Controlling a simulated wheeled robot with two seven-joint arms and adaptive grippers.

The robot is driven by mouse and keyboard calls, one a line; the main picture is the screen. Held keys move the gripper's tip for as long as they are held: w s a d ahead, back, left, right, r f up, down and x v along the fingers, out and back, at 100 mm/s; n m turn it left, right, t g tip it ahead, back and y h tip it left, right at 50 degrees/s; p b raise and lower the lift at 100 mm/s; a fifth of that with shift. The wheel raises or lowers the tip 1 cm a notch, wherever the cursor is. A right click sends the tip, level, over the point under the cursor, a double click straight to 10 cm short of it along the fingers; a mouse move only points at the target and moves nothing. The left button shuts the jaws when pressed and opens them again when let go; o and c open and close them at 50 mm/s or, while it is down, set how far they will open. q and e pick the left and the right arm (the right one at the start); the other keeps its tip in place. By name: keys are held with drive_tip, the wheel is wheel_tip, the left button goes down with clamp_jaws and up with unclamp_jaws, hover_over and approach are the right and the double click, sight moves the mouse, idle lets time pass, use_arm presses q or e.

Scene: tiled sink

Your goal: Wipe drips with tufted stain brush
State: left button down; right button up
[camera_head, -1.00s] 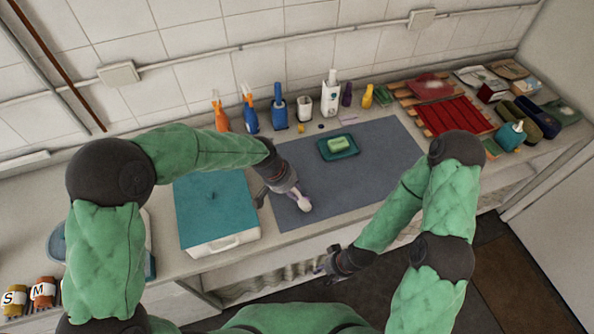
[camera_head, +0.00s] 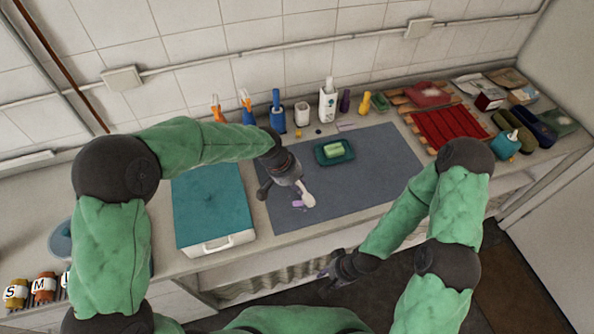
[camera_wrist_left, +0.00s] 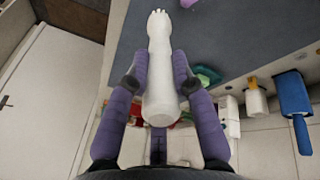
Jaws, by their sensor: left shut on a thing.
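My left gripper (camera_head: 297,187) is shut on a white brush (camera_head: 307,198) and holds it over the grey mat (camera_head: 380,165). In the left wrist view the white brush (camera_wrist_left: 160,65) lies between both fingers (camera_wrist_left: 160,85), its small tufts at the far end. I cannot tell whether the tufts touch the mat. A small purple patch (camera_head: 298,204) shows on the mat just left of the brush. A fainter purple mark (camera_head: 345,127) is behind the mat. My right gripper (camera_head: 332,270) hangs in front of the counter edge; its fingers are too small to read.
A green sponge in a teal dish (camera_head: 322,158) sits on the mat. A teal-lidded white box (camera_head: 212,205) stands left of it. Spray bottles and a white bottle (camera_head: 327,103) line the wall. The mat's right part is clear.

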use_arm(q)
drive_tip(key=shift+d+r+p, duration=0.15)
drive_tip(key=shift+r+p, duration=0.3)
drive_tip(key=shift+r, duration=0.5)
drive_tip(key=shift+r+p, duration=0.55)
drive_tip(key=shift+r, duration=0.4)
